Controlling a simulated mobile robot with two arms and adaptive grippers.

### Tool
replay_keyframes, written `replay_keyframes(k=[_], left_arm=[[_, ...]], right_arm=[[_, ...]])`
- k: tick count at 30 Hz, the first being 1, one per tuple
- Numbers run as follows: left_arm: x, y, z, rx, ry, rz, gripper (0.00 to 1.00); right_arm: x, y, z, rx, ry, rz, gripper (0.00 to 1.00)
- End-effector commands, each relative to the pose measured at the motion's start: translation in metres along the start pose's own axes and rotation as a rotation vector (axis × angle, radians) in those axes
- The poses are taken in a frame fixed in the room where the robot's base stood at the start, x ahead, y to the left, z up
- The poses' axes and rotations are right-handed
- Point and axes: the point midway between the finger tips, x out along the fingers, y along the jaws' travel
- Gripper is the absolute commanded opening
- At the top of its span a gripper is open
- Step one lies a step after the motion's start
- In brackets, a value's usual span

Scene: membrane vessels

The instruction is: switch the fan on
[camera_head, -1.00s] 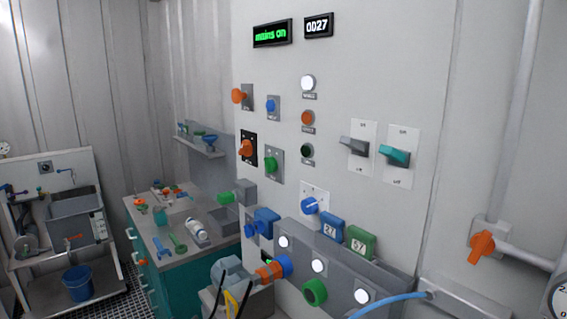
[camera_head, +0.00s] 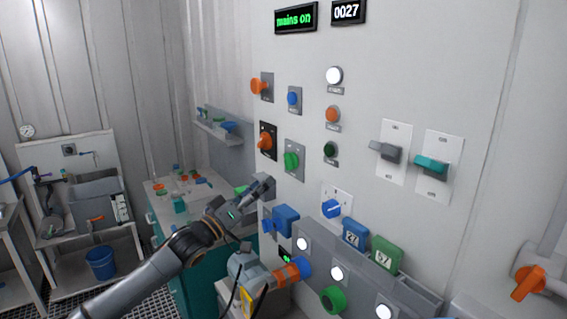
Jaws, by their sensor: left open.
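My left gripper (camera_head: 262,187) is open, in front of the lower left of the white control panel (camera_head: 430,60). It overlaps a grey box on the panel in the picture; I cannot tell whether they touch. To its upper right are an orange rotary knob (camera_head: 266,141) on a black plate and a green knob (camera_head: 291,160). Further right are two lever switches on white plates, a grey one (camera_head: 384,151) and a teal one (camera_head: 431,164). A blue dial (camera_head: 332,208) sits below. The labels are too small to read, so I cannot tell which control is the fan's. My right gripper is not in view.
A grey ledge with lit white buttons (camera_head: 337,273) and blue and green number tags (camera_head: 386,255) juts out below. A teal workbench (camera_head: 160,216) with small items stands left, a sink unit (camera_head: 97,204) beyond.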

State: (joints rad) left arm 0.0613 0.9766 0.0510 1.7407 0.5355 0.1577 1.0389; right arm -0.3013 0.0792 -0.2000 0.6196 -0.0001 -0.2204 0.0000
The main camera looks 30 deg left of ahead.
Motion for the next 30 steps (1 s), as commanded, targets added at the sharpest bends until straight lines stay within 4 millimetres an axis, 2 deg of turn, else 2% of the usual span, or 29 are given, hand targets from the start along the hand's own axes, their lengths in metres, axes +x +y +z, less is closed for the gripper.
replay_keyframes(k=[9, 15, 21, 30], left_arm=[[0.051, 0.002, -0.004, -0.002, 0.004, 0.000, 0.65], [0.076, 0.001, -0.003, -0.001, 0.002, -0.001, 0.65], [0.088, 0.001, -0.001, 0.001, 0.000, 0.000, 0.65], [0.089, 0.000, 0.001, 0.001, -0.001, 0.000, 0.65]], right_arm=[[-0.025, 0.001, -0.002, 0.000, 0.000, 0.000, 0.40], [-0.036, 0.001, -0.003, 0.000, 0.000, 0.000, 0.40], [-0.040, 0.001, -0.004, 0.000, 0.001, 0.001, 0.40], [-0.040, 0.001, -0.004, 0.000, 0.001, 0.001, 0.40]])
